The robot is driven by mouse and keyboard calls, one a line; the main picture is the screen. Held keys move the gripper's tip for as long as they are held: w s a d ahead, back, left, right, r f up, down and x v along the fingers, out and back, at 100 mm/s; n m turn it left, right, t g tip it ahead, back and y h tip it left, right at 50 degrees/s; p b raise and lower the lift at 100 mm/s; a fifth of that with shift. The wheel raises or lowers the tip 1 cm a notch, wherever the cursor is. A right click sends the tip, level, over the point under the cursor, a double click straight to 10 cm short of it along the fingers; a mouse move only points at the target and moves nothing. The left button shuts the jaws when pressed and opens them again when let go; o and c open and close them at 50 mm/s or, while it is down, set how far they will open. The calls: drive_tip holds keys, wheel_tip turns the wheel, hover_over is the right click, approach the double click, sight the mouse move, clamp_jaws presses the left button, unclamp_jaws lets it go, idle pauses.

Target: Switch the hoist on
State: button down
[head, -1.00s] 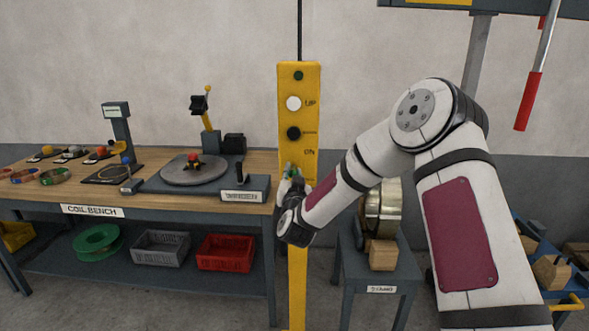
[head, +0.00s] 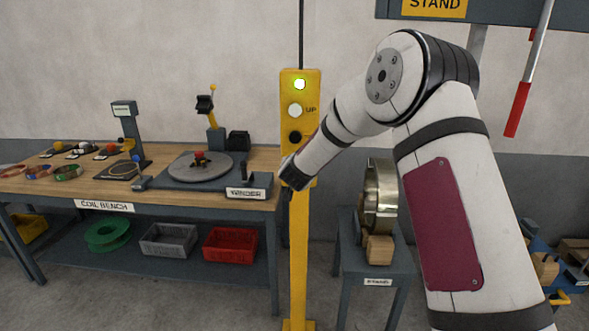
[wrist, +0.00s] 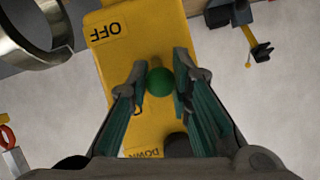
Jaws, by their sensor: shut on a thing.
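The yellow hoist control box (head: 298,112) stands upright on a yellow post, with a white UP button (head: 296,110) and a black button (head: 295,137) below it. The knob lies between the OFF label (wrist: 106,31) and the DOWN label (wrist: 143,153), both upside down there. In the head view my arm covers the knob and fingers.
The coil bench (head: 105,206) stands to the left with a turntable (head: 200,166) and small parts on it. A stand (head: 376,255) with a large metal ring (head: 380,195) is close on the right. A red-handled lever (head: 517,110) hangs at upper right.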

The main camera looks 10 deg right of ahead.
idle(0.3)
drive_tip(key=c, duration=1.4)
unclamp_jaws()
drive_tip(key=v, duration=1.2)
drive_tip(key=shift+r, duration=0.1)
